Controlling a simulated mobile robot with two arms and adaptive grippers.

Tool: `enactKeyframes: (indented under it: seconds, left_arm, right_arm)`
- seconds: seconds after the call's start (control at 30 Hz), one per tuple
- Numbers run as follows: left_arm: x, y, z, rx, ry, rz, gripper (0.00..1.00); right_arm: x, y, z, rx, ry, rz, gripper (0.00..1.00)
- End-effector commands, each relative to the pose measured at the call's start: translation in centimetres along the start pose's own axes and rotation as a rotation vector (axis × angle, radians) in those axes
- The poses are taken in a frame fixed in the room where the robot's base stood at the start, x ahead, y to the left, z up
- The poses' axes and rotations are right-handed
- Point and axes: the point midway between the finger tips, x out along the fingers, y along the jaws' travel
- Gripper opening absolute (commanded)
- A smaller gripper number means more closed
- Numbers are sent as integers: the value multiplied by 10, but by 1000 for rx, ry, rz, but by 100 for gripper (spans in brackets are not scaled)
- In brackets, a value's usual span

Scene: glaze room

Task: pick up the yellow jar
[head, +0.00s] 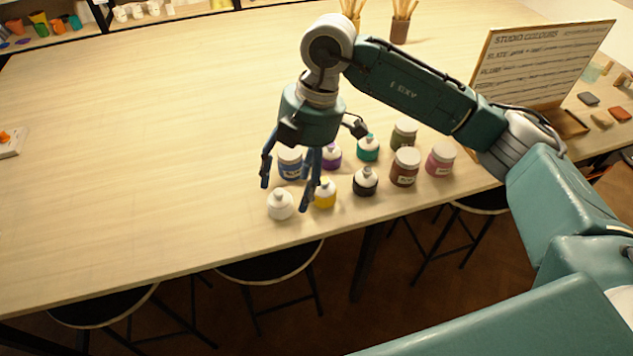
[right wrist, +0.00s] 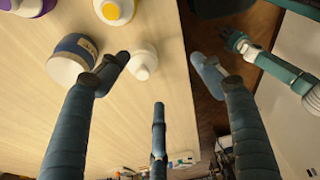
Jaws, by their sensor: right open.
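The yellow jar (head: 325,194) has a white top and stands upright in the front row, between a white jar and a black jar. Part of it shows at the top edge of the right wrist view (right wrist: 113,10). My right gripper (head: 287,192) is open and empty, with its fingers pointing down. In the head view its fingers overlap the blue jar and come close to the yellow jar's left side.
Close by stand a white jar (head: 280,205), blue jar (head: 290,165), black jar (head: 365,182), purple jar (head: 331,156) and several others to the right. A board (head: 540,62) stands at the back right. The table's (head: 150,130) left side is mostly clear; its front edge is near.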

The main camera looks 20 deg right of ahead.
Motion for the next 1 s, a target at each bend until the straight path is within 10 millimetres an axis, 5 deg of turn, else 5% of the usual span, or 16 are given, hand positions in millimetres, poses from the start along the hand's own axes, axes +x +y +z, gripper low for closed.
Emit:
enactKeyframes:
  seconds: [0.1, 0.2, 1.0]
  left_arm:
    - [0, 0, 0, 0, 1, 0, 40]
    - [-2, 0, -1, 0, 1, 0, 40]
    - [-42, 0, 0, -1, -6, 1, 40]
  right_arm:
    - [-26, 4, 52, 137, -192, 9, 66]
    - [-34, 2, 72, 193, -261, 10, 66]
    - [60, 5, 98, 200, -269, 8, 66]
